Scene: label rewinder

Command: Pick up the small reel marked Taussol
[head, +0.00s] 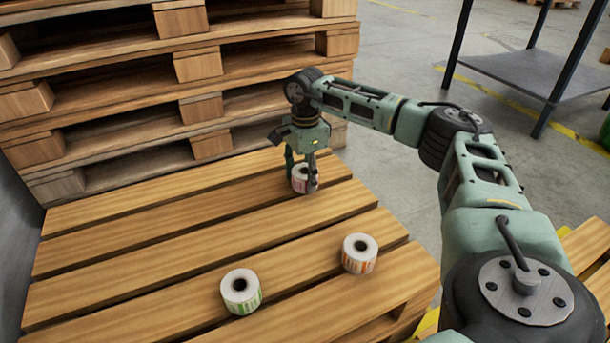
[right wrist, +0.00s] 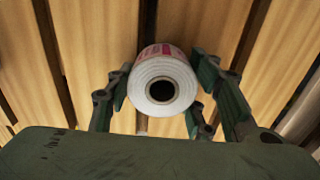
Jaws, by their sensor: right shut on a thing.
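Three small white label reels show on the wooden pallet top in the head view. The farthest reel (head: 299,184) has pink-red print and stands between the fingers of my right gripper (head: 304,180), which is shut on it. In the right wrist view this reel (right wrist: 163,75) shows its round end and dark core hole, with a finger at each side. A reel with orange print (head: 359,254) stands at right, and a reel with green print (head: 240,291) stands at front. I cannot read any name, so which one is marked Taussol is unclear. My left gripper is out of view.
The slatted pallet (head: 160,240) has gaps between its boards and free room at its left. A tall stack of pallets (head: 180,70) rises close behind my right gripper. A dark-legged table (head: 520,75) stands on the floor at the back right.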

